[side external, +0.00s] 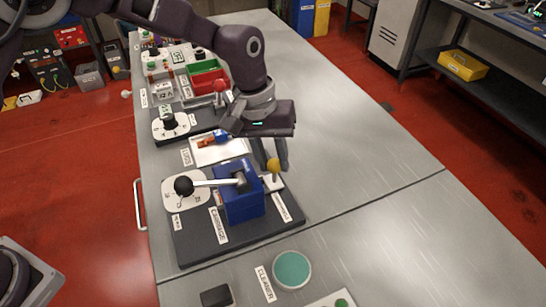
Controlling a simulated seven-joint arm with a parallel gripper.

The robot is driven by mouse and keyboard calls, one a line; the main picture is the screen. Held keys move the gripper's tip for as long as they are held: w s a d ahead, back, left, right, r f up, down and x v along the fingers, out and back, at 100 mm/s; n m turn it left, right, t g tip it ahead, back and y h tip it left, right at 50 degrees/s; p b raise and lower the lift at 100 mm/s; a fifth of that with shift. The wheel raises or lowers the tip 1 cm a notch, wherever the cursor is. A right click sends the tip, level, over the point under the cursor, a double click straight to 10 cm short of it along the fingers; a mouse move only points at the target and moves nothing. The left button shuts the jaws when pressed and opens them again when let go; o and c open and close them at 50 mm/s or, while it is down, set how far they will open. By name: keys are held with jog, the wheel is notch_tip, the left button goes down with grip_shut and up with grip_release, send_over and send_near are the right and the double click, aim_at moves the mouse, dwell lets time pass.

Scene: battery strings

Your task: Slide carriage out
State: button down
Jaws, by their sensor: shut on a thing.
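The carriage (243,202) is a blue block on a dark base plate (193,251), with a label reading CARRIAGE in front of it. A lever with a black ball knob (183,186) and a metal rod reaches from the left to the block's top. At the block's right, a yellow knob (273,165) stands on a small white part (272,183). My gripper (272,161) points down at this knob, with its fingers closed around it. The fingers partly hide the knob's top, and the exact contact is small in the picture.
Behind the carriage is a white tray (230,154) with a small blue and orange item. A dial (170,124) and red and green bins (206,76) stand farther back. A round green cleaner pad (292,269) lies in front. The table's right side is clear.

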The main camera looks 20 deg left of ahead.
jog(key=w+a, duration=0.5)
jog(key=shift+w+a+r, duration=0.1)
jog(key=shift+w+a, duration=0.05)
jog(key=shift+w, duration=0.1)
jog(key=c, duration=1.4)
grip_release()
jog(key=r, duration=0.3)
jog(key=a+r, duration=0.1)
jog(key=r, duration=0.3)
jog(key=shift+s+a, duration=0.2)
